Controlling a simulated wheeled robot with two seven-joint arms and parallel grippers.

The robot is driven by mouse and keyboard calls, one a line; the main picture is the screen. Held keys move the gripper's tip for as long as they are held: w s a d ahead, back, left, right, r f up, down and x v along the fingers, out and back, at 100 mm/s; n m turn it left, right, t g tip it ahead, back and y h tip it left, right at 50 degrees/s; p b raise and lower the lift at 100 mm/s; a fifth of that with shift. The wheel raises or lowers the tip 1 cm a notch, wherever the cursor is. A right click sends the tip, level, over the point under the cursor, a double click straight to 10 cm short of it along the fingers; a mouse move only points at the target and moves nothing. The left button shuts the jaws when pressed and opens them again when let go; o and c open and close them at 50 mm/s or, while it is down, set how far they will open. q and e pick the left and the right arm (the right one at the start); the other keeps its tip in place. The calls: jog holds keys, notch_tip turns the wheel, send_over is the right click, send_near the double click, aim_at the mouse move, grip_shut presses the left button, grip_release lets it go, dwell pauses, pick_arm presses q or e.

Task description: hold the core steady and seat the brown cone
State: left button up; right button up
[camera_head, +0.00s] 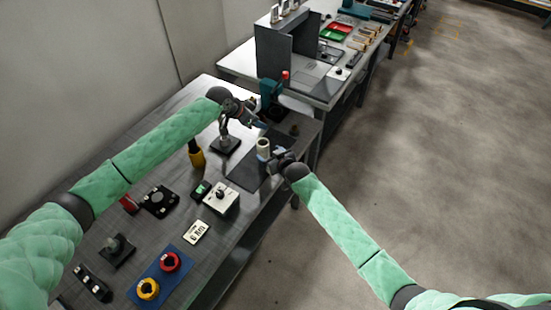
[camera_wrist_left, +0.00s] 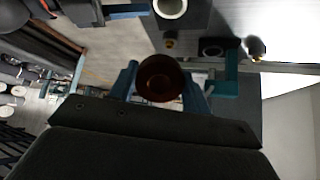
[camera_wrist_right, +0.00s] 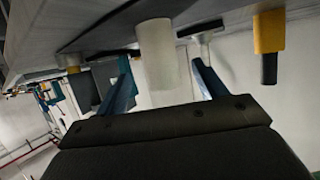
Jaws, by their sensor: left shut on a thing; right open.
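A pale, hollow grey core (camera_head: 263,147) stands upright on a dark mat (camera_head: 245,172). Its open end shows in the left wrist view (camera_wrist_left: 170,8), and its side in the right wrist view (camera_wrist_right: 158,55). My left gripper (camera_head: 262,124) is shut on the brown cone (camera_wrist_left: 160,80), held above the table behind the core. The cone's round dark end faces the left wrist camera. My right gripper (camera_head: 275,158) is open close beside the core. In the right wrist view the core appears between its spread fingers; contact cannot be told.
A teal tool (camera_head: 271,92) stands behind at the table's back edge. A black stand (camera_head: 226,145) and a yellow-and-black handle (camera_head: 196,155) are to the left. A white box with a knob (camera_head: 221,198) and a blue tray (camera_head: 183,262) lie nearer.

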aim_at(266, 151)
jog(key=shift+x, duration=3)
jog(key=c, duration=1.1)
pick_arm(q)
jog(key=n+y, duration=0.1)
jog(key=d+f+n+y, duration=0.1)
jog(key=y, duration=0.1)
jog(key=shift+w+f+n, duration=0.2)
jog(key=shift+w+n, duration=0.15)
jog(key=shift+n, duration=0.05)
jog(key=n, duration=0.1)
jog(key=y, duration=0.1)
jog(key=n+g+y, duration=0.1)
jog(key=shift+w+d+f+n, duration=0.15)
jog(key=shift+d+f+n, duration=0.1)
jog(key=shift+f+n, duration=0.1)
jog(key=shift+d+n+g+y, duration=0.1)
jog(key=shift+n+g+y, duration=0.55)
jog(key=shift+n, duration=0.6)
jog(key=n+g, duration=0.1)
jog(key=n, duration=0.1)
jog(key=shift+r+n+g+y, duration=0.2)
jog(key=shift+n+g+y, duration=0.15)
jog(key=shift+n, duration=0.05)
